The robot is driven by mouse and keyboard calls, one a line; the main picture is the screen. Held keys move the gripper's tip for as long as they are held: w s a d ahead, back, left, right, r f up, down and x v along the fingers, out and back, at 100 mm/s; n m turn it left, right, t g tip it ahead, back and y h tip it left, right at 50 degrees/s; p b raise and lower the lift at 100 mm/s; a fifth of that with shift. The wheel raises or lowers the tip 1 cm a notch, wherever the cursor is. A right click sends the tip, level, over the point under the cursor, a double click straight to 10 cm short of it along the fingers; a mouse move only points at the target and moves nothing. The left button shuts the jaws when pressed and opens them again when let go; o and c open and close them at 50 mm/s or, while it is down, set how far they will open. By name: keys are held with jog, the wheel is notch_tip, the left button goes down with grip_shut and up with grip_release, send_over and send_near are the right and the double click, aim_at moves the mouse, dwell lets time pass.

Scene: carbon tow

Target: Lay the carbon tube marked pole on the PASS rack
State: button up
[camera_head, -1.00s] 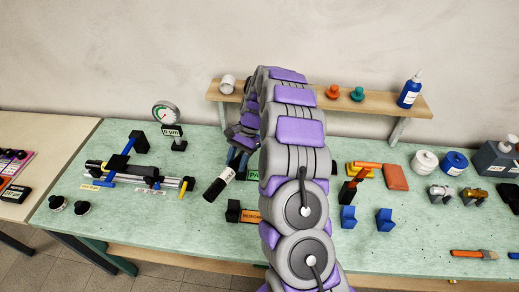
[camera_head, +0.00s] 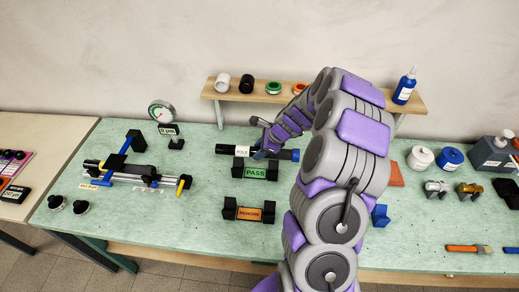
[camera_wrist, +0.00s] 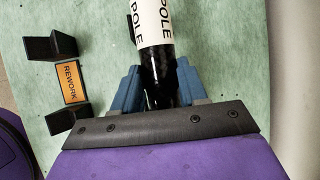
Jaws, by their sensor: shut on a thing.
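The black carbon tube (camera_head: 228,149) has a white band marked POLE and lies nearly level, left to right, in the head view. My gripper (camera_head: 264,151) is shut on it, right of the band. In the wrist view the tube (camera_wrist: 153,22) runs between the blue fingers of my gripper (camera_wrist: 158,90). The PASS rack (camera_head: 255,173), two black blocks with a green label, stands on the bench just below the tube in the head view. I cannot tell whether the tube touches it. The PASS rack is not visible in the wrist view.
The REWORK rack (camera_head: 249,214) stands nearer, also in the wrist view (camera_wrist: 70,82). A dial gauge (camera_head: 162,112) and a measuring fixture (camera_head: 130,170) stand at left. A wooden shelf (camera_head: 232,95) with rolls is behind. Free bench lies between fixture and racks.

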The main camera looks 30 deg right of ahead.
jog(key=shift+a+r+p, duration=0.25)
jog(key=shift+a+p, duration=0.3)
jog(key=shift+p, duration=0.15)
jog(key=f, duration=0.1)
jog(key=f+b, duration=0.1)
jog(key=f, duration=0.2)
jog(key=shift+d+f, duration=0.4)
jog(key=shift+a+f+b, duration=0.25)
jog(key=shift+f+b, duration=0.1)
jog(key=shift+f, duration=0.3)
jog(key=shift+d+f, duration=0.1)
jog(key=shift+f, duration=0.3)
jog(key=o, duration=1.7)
jog(key=shift+o, duration=0.2)
jog(key=shift+r, duration=0.1)
